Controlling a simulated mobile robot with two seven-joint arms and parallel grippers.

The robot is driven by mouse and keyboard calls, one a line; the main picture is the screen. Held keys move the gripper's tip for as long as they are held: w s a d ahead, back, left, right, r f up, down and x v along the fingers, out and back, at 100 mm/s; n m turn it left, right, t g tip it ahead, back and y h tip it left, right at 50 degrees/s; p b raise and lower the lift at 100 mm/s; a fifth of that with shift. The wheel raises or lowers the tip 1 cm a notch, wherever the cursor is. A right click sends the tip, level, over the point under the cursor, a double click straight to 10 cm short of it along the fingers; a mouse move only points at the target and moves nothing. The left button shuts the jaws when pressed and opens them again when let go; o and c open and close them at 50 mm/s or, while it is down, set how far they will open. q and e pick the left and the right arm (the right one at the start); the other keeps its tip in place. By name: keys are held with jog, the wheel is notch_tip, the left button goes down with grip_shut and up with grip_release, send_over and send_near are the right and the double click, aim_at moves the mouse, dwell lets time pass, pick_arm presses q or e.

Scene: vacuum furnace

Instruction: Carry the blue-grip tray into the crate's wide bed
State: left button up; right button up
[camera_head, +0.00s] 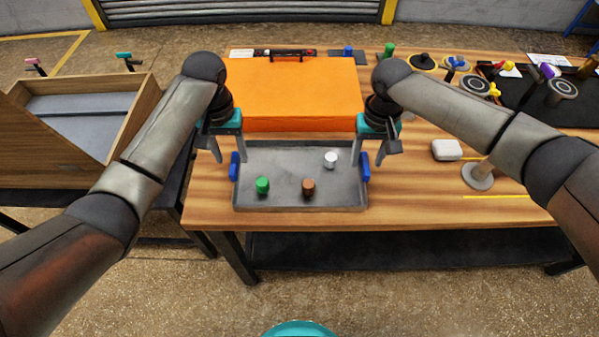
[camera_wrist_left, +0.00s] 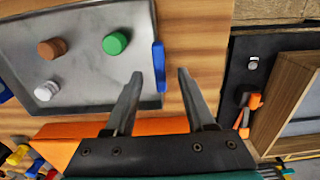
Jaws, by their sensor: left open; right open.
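The grey tray (camera_head: 285,195) lies on the wooden table, with a blue grip (camera_head: 234,166) on its left side and another blue grip (camera_head: 366,167) on its right. A green, a brown and a white cylinder rest in it. My left gripper (camera_head: 230,157) is open, its fingertips at either side of the left grip; the left wrist view shows that grip (camera_wrist_left: 158,67) between the fingertips, with contact unclear. My right gripper (camera_head: 369,158) is open at the right grip, partly hiding it. The wooden crate (camera_head: 60,152) stands at the left, its wide grey bed (camera_head: 85,118) empty.
A large orange block (camera_head: 290,90) sits directly behind the tray. A white block (camera_head: 446,150) and a round-based stand (camera_head: 478,175) are to the right. Several coloured knobs and tools line the table's back. A gap separates table and crate.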

aim_at(233, 162)
pick_arm(q)
jog(key=shift+f, duration=1.85)
pick_arm(e)
jog(key=shift+f, duration=1.85)
pick_arm(q)
grip_shut()
pick_arm(e)
grip_shut()
pick_arm(q)
jog(key=shift+r, duration=0.1)
